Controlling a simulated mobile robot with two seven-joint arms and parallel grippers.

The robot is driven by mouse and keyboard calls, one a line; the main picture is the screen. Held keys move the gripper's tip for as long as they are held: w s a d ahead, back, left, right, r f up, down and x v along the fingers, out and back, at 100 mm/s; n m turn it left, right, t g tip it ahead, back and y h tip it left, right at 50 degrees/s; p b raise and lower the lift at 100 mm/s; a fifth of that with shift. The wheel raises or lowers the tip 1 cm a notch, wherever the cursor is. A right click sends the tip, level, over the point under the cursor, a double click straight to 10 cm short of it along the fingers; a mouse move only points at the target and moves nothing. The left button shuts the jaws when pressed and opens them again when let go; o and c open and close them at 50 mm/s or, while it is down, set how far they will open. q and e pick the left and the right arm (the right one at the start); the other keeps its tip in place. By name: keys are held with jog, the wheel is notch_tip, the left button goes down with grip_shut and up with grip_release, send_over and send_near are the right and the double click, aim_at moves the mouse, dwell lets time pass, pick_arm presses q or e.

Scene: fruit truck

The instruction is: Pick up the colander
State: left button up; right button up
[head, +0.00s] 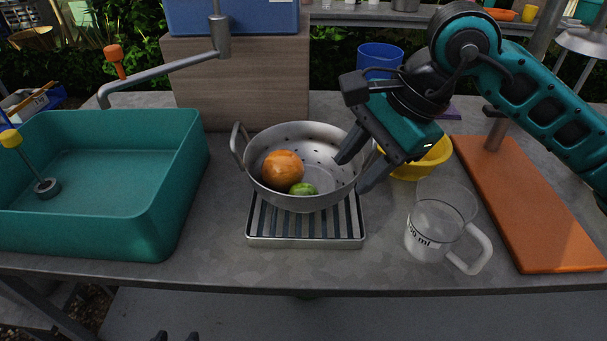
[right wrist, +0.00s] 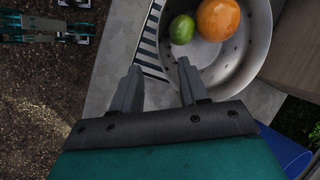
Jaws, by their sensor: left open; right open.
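The grey metal colander (head: 318,150) stands on a slatted metal rack near the middle of the counter. It holds an orange fruit (head: 282,167) and a green lime (head: 303,188). Its left loop handle (head: 237,140) is visible; the right side is partly hidden by my right gripper. My right gripper (head: 352,172) is open at the colander's right rim. In the right wrist view, its fingers (right wrist: 159,66) are apart with the colander (right wrist: 250,62) close by the right finger. I cannot tell whether they touch. My left gripper (head: 174,337) barely shows at the bottom edge, fingers apart.
The slatted rack (head: 306,242) sits under the colander. A teal basin (head: 180,190) is at left. A measuring cup (head: 430,235), a yellow bowl (head: 428,165) and an orange board (head: 530,215) are at right. A wooden box (head: 240,85) stands behind.

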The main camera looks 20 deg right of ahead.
aim_at(333, 188)
jog(key=x, duration=0.7)
jog(key=shift+w+a, duration=0.25)
jog(key=shift+w, duration=0.05)
jog(key=shift+c, duration=0.2)
grip_shut()
